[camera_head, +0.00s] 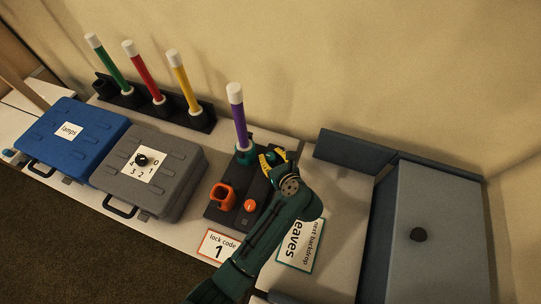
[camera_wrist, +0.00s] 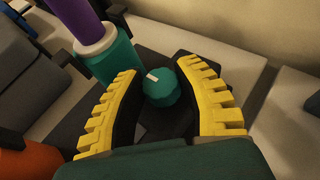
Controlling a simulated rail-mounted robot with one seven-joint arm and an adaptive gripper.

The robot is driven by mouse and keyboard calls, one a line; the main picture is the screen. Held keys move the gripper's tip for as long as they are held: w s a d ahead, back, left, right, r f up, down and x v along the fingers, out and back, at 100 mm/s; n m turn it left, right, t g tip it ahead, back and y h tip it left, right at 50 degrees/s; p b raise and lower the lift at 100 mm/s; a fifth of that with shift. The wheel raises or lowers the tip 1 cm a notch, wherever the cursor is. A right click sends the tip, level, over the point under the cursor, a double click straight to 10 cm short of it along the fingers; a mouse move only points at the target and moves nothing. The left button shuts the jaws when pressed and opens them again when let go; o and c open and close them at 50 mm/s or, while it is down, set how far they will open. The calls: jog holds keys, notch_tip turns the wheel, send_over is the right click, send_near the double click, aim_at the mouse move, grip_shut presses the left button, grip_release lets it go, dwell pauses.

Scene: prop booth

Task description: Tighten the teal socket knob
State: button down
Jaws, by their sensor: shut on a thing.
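The teal socket knob (camera_wrist: 160,88) is a small faceted knob with a white mark, on the dark base block (camera_wrist: 205,65). My gripper (camera_head: 271,160) has its yellow toothed fingers on both sides of the knob and is shut on it; in the wrist view the fingers (camera_wrist: 165,100) flank it left and right. Beside the knob stands the teal socket (camera_wrist: 112,58), with a purple stick (camera_head: 238,120) upright in it. A white ring shows at the stick's foot in the wrist view. My fingers partly hide the knob in the head view.
An orange square holder (camera_head: 222,196) and an orange button (camera_head: 250,205) sit on the same base. Green, red and yellow sticks stand in a black rack (camera_head: 205,122). A grey case (camera_head: 182,180), a blue case (camera_head: 50,150) and a blue-grey box (camera_head: 440,200) flank the area.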

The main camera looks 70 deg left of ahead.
jog(key=p, duration=0.3)
jog(key=shift+s+r+m+t, duration=0.1)
jog(key=shift+r+m+t, duration=0.25)
jog(key=shift+m+t, duration=0.05)
jog(key=m+t+p, duration=0.1)
jog(key=p, duration=0.3)
jog(key=shift+r+t, duration=0.1)
jog(key=shift+t, duration=0.2)
jog(key=p, duration=0.1)
jog(key=m+t+p, duration=0.1)
jog(key=shift+f+m+t+p, duration=0.2)
jog(key=shift+m+t+p, duration=0.1)
jog(key=shift+f+m+t+h, duration=0.3)
jog(key=c, duration=0.7)
grip_release()
